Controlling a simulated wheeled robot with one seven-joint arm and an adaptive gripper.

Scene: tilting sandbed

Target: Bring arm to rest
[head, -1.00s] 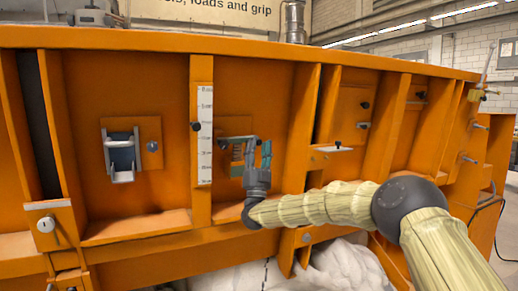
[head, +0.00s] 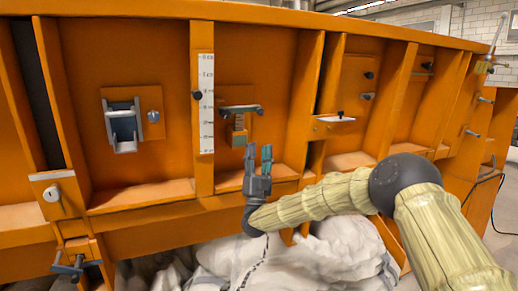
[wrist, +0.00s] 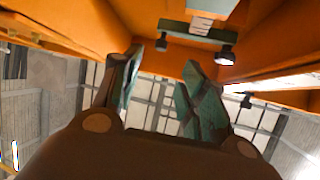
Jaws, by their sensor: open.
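My arm (head: 310,203) wears a pale yellow, ribbed sleeve and reaches in from the right. My gripper (head: 258,152) points upward in front of the orange sandbed wall (head: 270,75). Its teal-lined fingers are apart and empty, and they also show in the wrist view (wrist: 158,95). In the wrist view a bar with dark knobs (wrist: 198,32) lies beyond the fingers. I cannot tell the exact gap between gripper and wall.
A white scale strip (head: 206,100) and a metal bracket (head: 124,127) are on the wall at left. A small shelf (head: 333,120) juts out at right. Orange ledges (head: 140,192) run below, with white bags (head: 340,250) underneath. Open floor (head: 504,250) shows at far right.

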